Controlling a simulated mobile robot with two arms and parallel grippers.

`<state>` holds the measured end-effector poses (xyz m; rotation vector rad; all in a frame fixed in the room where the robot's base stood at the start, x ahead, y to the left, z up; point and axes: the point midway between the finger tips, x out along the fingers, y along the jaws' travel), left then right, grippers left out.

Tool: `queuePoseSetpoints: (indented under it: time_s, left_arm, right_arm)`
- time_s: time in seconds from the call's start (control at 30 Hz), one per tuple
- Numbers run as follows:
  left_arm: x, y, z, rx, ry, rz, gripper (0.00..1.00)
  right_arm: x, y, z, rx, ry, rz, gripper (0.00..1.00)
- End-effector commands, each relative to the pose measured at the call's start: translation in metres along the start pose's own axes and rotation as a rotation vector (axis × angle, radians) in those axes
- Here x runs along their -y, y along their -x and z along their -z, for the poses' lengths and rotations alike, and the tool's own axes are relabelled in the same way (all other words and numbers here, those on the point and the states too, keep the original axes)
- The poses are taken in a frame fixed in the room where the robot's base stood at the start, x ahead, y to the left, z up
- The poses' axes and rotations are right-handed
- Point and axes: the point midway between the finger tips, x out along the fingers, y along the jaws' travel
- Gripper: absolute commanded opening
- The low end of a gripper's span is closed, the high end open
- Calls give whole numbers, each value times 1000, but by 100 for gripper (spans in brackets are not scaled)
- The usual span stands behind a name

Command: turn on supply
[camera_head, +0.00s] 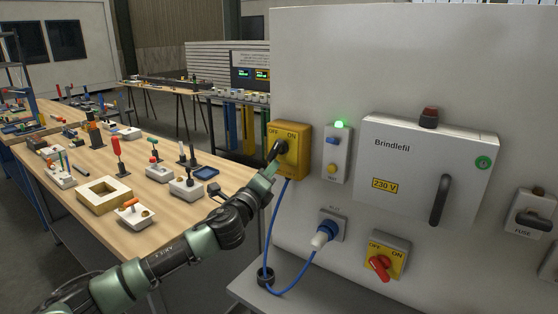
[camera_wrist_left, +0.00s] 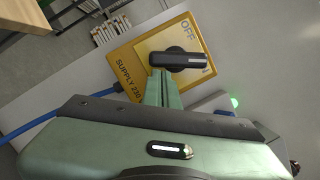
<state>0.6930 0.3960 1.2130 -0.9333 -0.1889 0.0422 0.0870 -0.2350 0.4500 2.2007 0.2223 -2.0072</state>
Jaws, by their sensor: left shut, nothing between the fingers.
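The yellow supply switch box (camera_head: 302,160) hangs at the left edge of the grey panel, marked OFF and ON. It also shows in the left wrist view (camera_wrist_left: 128,62), lettered SUPPLY 230. Its black knob (camera_head: 281,147) leans up and right in the head view, towards the ON side. In the wrist view the knob (camera_wrist_left: 182,61) lies nearly level, its white line towards the right. My left gripper (camera_head: 271,169) is shut and empty, its tips right at the knob; whether they touch it I cannot tell. My right gripper is out of view.
A green lamp (camera_head: 341,124) glows above a small button box (camera_head: 336,155). A white Brindlefil cabinet (camera_head: 410,165), a blue plug (camera_head: 325,234) with its cable and a red rotary switch (camera_head: 379,266) are on the panel. A cluttered wooden table (camera_head: 135,160) stands left.

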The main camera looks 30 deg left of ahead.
Motion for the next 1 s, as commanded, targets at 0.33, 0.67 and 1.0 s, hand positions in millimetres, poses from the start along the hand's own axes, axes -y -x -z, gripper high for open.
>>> queuePoseSetpoints:
  time_s: [0.33, 0.67, 1.0]
  left_arm:
    - [-4, -2, -8, 9, -158, 39, 0]
    - [-4, -2, -9, 9, -194, 50, 0]
    - [-4, -2, -9, 9, -192, 50, 0]
  right_arm:
    - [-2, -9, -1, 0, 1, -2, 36]
    - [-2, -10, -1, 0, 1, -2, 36]
    - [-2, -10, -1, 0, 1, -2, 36]
